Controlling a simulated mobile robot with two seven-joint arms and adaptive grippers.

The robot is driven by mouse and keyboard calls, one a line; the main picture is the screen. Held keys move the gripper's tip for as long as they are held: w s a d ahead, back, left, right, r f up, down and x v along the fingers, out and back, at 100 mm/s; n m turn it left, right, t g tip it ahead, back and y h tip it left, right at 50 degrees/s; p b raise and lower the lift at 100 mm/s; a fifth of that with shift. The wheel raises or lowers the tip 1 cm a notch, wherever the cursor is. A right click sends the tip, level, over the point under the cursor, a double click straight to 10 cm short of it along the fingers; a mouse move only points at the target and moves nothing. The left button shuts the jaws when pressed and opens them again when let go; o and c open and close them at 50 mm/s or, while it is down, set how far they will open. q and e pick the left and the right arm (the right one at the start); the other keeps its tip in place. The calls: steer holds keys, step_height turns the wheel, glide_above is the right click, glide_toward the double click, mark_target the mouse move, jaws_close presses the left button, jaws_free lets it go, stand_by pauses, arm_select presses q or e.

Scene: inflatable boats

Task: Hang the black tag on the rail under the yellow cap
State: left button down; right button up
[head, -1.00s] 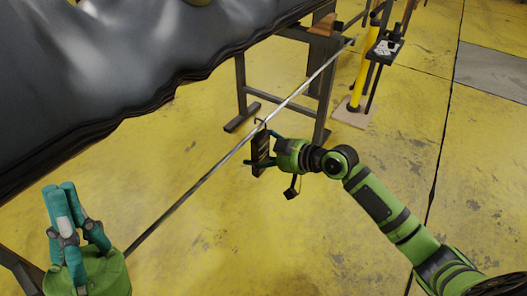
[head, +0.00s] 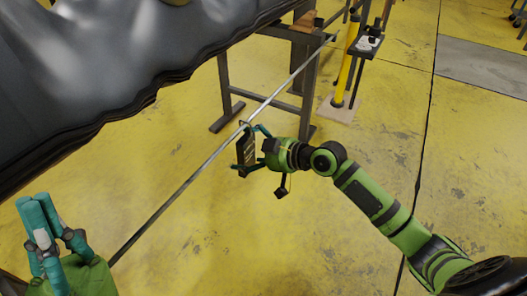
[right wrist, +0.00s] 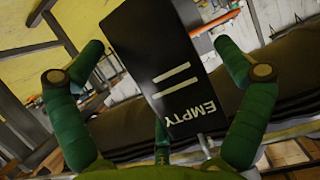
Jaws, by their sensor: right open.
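The black tag (head: 244,151) hangs upright at the thin metal rail (head: 200,172) in the head view, its small hook at the bar. I cannot tell for sure that the hook bears on it. In the right wrist view the tag (right wrist: 165,60) shows white "EMPTY" lettering and two white bars. My right gripper (head: 249,149) is at the tag, its fingers open and spread to either side. My left gripper (head: 45,225) points up at the lower left, near the rail's near end; its opening is unclear.
A large dark grey inflatable boat (head: 80,80) fills the upper left, above and beside the rail. A dark metal stand (head: 308,90) is behind the rail. A yellow post (head: 344,75) stands on a base plate farther right. The yellow floor is clear at lower middle.

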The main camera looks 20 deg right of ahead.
steer(key=v, duration=1.1)
steer(key=shift+s+d, duration=0.1)
steer(key=shift+d, duration=0.05)
